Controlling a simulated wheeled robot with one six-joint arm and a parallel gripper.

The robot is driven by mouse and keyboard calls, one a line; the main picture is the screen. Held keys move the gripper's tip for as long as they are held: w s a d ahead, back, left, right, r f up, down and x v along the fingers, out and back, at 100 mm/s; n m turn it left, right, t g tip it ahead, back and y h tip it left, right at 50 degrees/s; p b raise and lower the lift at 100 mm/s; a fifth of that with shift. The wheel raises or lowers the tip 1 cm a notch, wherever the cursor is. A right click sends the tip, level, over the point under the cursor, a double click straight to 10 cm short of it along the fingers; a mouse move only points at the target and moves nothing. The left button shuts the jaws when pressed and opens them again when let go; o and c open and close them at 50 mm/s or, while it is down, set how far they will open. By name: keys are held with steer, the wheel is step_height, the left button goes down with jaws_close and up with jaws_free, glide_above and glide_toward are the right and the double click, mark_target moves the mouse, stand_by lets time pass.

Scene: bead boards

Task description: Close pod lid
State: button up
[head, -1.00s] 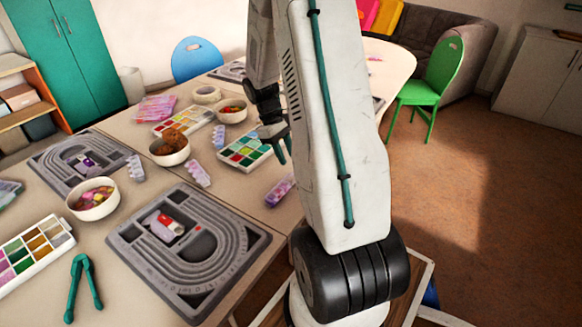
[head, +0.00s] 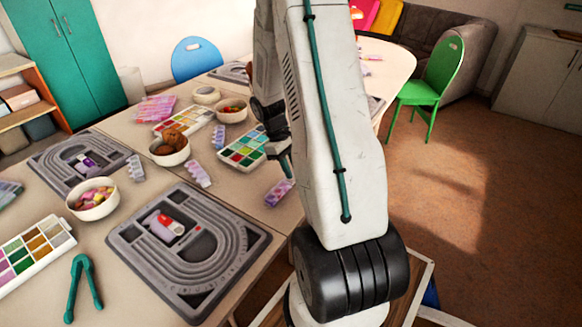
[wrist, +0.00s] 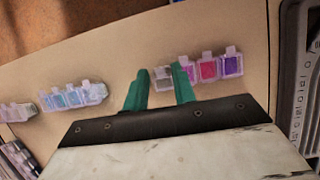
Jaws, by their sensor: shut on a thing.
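In the wrist view this strip (wrist: 207,68) shows grey, pink and purple cells with small pale tabs. My gripper (wrist: 160,73) has teal fingers on either side of the grey end cell, shut on that end of the strip. Whether they grip the lid or the cell body is unclear. In the head view my gripper (head: 286,166) is just above the strip, partly hidden by my arm. The lid's angle cannot be made out.
A grey bead board (head: 255,243) lies left of the strip. Other pod strips (head: 197,174), a bead palette (head: 243,146) and a bowl (head: 168,160) are further left and back. In the wrist view a blue-purple strip (wrist: 72,97) lies left of my fingers.

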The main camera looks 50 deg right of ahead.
steer(key=shift+s+f+t, duration=0.25)
steer(key=shift+s+t, duration=0.35)
steer(key=shift+t, duration=0.5)
steer(key=shift+s+d+f+t, duration=0.1)
steer(key=shift+s+f+t, duration=0.1)
steer(key=shift+t, duration=0.4)
steer(key=shift+s+f+t, duration=0.15)
steer(key=shift+t, duration=0.45)
steer(key=o, duration=0.7)
steer(key=shift+c, duration=0.2)
steer(key=shift+r, duration=0.1)
step_height(320, 180, up, 8)
steer(key=shift+f, duration=0.2)
